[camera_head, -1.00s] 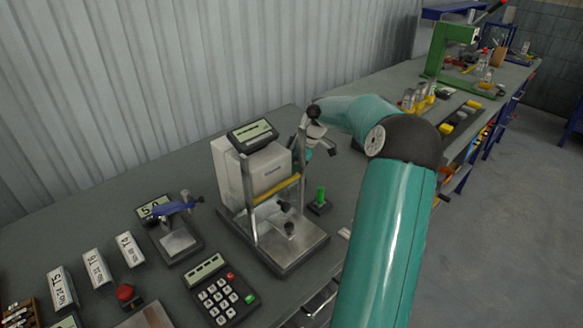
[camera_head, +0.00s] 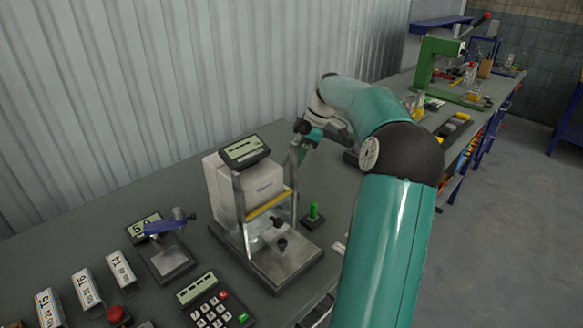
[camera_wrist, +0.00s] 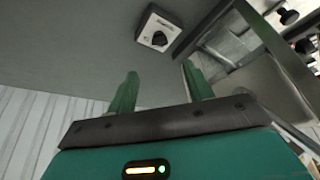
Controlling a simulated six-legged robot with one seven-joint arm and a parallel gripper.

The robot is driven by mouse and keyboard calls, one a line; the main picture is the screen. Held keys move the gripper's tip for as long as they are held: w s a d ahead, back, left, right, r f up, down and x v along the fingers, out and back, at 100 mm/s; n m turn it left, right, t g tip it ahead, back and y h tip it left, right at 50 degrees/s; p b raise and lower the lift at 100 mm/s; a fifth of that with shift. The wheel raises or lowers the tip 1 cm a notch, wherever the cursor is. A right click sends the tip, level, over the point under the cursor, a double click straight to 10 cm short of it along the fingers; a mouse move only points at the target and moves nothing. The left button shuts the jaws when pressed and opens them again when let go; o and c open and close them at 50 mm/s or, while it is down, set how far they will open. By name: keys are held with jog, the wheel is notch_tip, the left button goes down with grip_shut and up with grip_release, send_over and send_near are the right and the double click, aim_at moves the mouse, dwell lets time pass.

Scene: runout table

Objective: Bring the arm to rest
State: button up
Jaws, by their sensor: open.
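My arm reaches in from the lower right in the head view and bends at the elbow. My gripper (camera_wrist: 160,82) is open and empty in the wrist view, its two green fingers apart. In the head view my gripper (camera_head: 308,136) is partly hidden by my wrist and overlaps the upper right post of the instrument (camera_head: 262,190). Whether it touches the post cannot be told. The instrument has a white body, a tilted display, a yellow bar and a dark base.
A green-topped small block (camera_head: 313,213) stands right of the instrument. A keypad (camera_head: 217,303), a small blue-armed stand (camera_head: 165,243) and labelled blocks (camera_head: 88,288) lie at left. The corrugated wall (camera_head: 180,80) is behind. A white box with a black knob (camera_wrist: 158,28) shows in the wrist view.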

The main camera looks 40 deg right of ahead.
jog(key=shift+v, duration=1)
jog(key=shift+s, duration=0.1)
